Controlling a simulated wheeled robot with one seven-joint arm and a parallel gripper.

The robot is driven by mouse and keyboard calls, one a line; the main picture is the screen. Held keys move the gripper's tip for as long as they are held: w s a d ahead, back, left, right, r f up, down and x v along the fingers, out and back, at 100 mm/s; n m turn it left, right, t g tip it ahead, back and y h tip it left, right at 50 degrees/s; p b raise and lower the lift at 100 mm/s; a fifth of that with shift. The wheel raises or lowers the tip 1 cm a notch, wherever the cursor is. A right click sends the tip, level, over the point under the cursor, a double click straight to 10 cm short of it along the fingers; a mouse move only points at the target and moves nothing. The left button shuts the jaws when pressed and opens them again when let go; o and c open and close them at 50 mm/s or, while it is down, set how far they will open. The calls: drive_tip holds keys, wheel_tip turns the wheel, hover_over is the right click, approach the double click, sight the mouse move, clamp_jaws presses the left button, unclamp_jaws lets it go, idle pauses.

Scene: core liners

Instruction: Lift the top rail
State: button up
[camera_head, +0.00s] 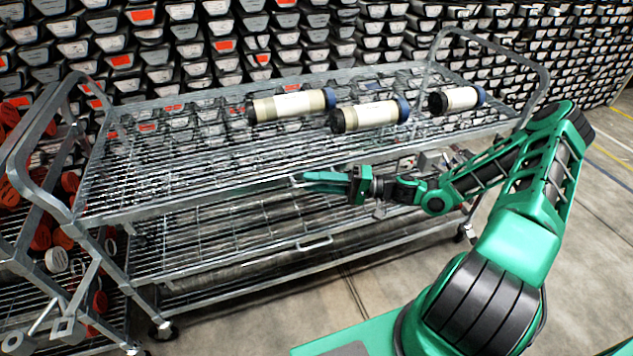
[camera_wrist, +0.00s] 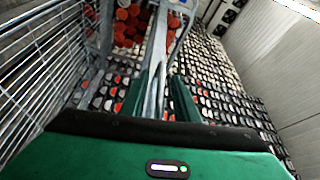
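The top rail (camera_head: 200,202) is the grey metal front edge of the wire cart's upper shelf. In the wrist view, the two green fingers (camera_wrist: 158,97) stand apart, one on each side of a grey metal bar (camera_wrist: 157,70) that looks like the rail. Gaps show beside the bar, so the gripper looks open. Whether a finger touches the rail cannot be told.
Three pale core tubes with dark ends, at left (camera_head: 290,105), middle (camera_head: 368,116) and right (camera_head: 457,99), lie on the upper shelf. A lower shelf handle (camera_head: 314,244) is below. A rack with red-capped tubes (camera_head: 42,232) stands left. Stacked trays fill the back. Floor is clear at front.

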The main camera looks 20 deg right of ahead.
clamp_jaws()
drive_tip(key=shift+r, duration=2.8)
unclamp_jaws()
drive_tip(key=shift+r, duration=0.1)
